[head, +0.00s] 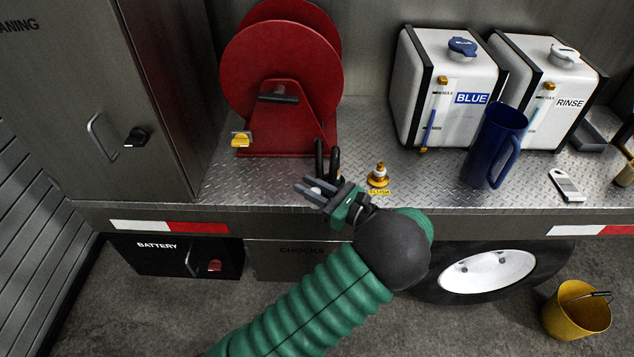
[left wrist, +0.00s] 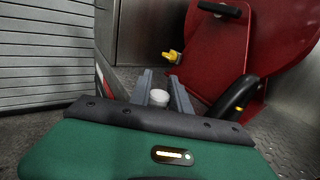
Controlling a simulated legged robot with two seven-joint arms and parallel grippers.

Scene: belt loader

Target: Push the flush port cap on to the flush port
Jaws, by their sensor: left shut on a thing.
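My left gripper (head: 308,186) reaches in from below, over the front edge of the steel deck. It is shut on a small white cap, which I take to be the flush port cap (left wrist: 159,97); it shows between the two grey fingers in the left wrist view. In the head view the fingers mostly hide it. The flush port (head: 378,175) seems to be the small brass fitting with a pale band and a yellow label, upright on the deck to the right of the gripper. The cap and the fitting are apart. My right gripper is not in view.
A black looped handle (head: 334,165) stands just behind the gripper, by the red reel (head: 272,75). A yellow valve handle (head: 241,140) is left. A blue jug (head: 493,145) and two white tanks (head: 430,105) stand right. Open deck lies between jug and fitting.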

